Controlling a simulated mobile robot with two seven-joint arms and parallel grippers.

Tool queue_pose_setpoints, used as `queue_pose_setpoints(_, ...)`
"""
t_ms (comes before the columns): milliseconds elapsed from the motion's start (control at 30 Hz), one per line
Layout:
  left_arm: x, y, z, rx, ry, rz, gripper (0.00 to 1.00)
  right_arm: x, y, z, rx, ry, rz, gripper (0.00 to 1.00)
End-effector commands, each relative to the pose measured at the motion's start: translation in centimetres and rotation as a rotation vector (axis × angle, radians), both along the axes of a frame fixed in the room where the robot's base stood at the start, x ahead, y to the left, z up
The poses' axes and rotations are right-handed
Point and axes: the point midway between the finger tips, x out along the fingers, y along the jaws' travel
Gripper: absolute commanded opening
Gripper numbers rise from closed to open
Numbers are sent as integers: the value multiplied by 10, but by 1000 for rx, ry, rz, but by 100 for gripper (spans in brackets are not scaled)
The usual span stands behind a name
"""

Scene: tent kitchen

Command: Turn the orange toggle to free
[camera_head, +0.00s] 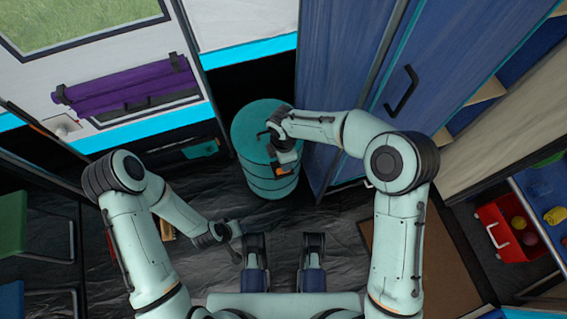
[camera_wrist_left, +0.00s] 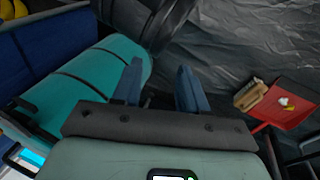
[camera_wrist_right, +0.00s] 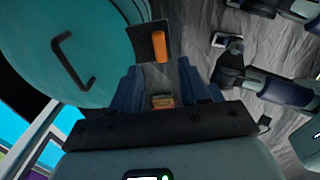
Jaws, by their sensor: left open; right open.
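The orange toggle (camera_wrist_right: 159,46) is a short bar on a dark plate (camera_wrist_right: 147,40), beside the teal barrel (camera_wrist_right: 70,45) in the right wrist view. In the head view, orange (camera_head: 283,168) shows at the barrel (camera_head: 248,120), partly covered by my right arm. My right gripper (camera_wrist_right: 158,68) is open and empty, its fingers pointing toward the toggle, which appears just past the fingertips and between them. I cannot tell whether they touch. My left gripper (camera_wrist_left: 160,85) is open and empty, low over the floor near the barrel.
A blue cabinet (camera_head: 345,60) stands right of the barrel. A red bin (camera_head: 507,228) is at the far right. Green and blue chairs (camera_head: 12,225) are at the left. Floor in front of the barrel is clear.

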Motion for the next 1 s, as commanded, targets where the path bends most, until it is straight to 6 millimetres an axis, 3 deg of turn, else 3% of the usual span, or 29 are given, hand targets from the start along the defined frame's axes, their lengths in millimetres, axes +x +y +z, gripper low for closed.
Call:
queue_pose_setpoints(100,-11,-5,9,-13,27,-12,43,1,0,29,1,-3,0,45)
queue_pose_setpoints(300,-21,-11,15,-27,55,-23,43,0,0,57,0,-1,0,45)
queue_pose_setpoints(1000,-24,-12,17,-30,63,-26,43,0,0,63,-1,2,0,45)
